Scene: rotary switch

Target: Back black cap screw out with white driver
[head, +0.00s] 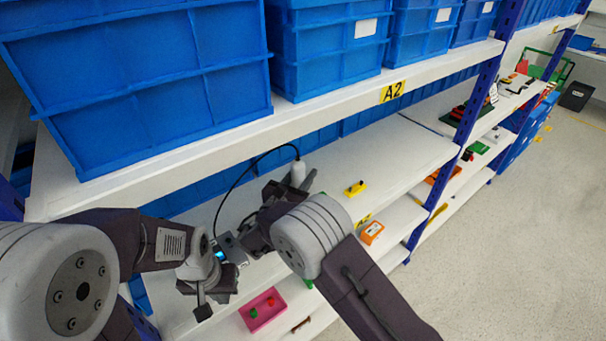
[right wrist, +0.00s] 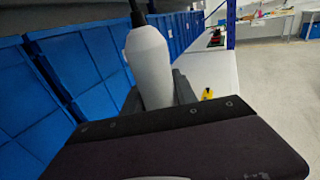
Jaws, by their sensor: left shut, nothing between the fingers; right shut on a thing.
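The white driver (head: 298,174) is upright in my right gripper (head: 304,184), above the shelf board. In the right wrist view the white driver (right wrist: 148,62) stands between the dark fingers of the right gripper (right wrist: 158,92), with a black cable leaving its top. My left gripper (head: 203,306) is shut and empty, low at the front left over the shelf. I cannot make out the black cap screw in either view.
The cable (head: 232,186) loops left from the driver towards a grey device with a lit screen (head: 222,255). Blue bins (head: 140,90) fill the upper shelf (head: 330,105). The board near the yellow block is clear.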

